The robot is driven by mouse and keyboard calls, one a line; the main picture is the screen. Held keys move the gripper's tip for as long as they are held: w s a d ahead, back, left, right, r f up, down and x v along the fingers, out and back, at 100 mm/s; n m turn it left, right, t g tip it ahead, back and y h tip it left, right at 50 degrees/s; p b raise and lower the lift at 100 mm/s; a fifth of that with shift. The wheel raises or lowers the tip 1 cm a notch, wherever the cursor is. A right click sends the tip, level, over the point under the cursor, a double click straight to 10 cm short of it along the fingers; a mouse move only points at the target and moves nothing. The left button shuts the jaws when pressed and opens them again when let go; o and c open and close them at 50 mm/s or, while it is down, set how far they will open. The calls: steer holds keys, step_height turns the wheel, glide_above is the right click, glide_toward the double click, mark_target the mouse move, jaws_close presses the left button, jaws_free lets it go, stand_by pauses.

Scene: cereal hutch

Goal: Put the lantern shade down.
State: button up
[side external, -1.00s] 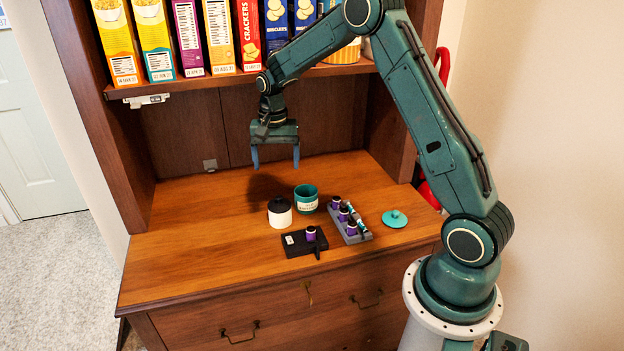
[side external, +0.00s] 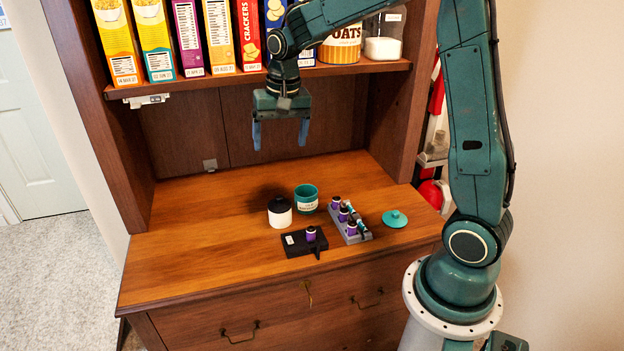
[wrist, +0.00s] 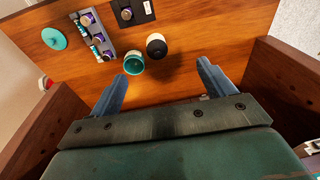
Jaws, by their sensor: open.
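My gripper (side external: 280,138) is open and empty, with its blue fingers pointing down, high above the back of the wooden counter (side external: 190,240). In the wrist view the open gripper (wrist: 163,72) has nothing between its fingers. No separate piece is plainly recognisable as the lantern shade. A small white cylinder with a black domed top (side external: 280,211) stands upright on the counter; it also shows in the wrist view (wrist: 156,46). I cannot tell whether that top is the shade. A teal pot (side external: 306,198) stands upright beside it, open at the top.
A grey rack (side external: 351,228) holds several purple bottles. A black tray (side external: 296,241) holds another bottle. A teal lid (side external: 395,218) lies at the right. The counter's left side is clear.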

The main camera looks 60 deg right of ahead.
steer(key=s+a+r+n+t, duration=0.1)
steer(key=s+a+r+n, duration=0.1)
steer(key=s+a+r, duration=0.3)
steer(key=s+a+r+n+t, duration=0.1)
steer(key=s+a+r+n, duration=0.15)
steer(key=s, duration=0.45)
steer(key=s+a+n+t, duration=0.2)
steer(key=s+n, duration=0.2)
steer(key=s, duration=0.7)
steer(key=shift+s+a+f, duration=0.25)
steer(key=shift+s+f, duration=0.1)
steer(key=shift+f, duration=0.05)
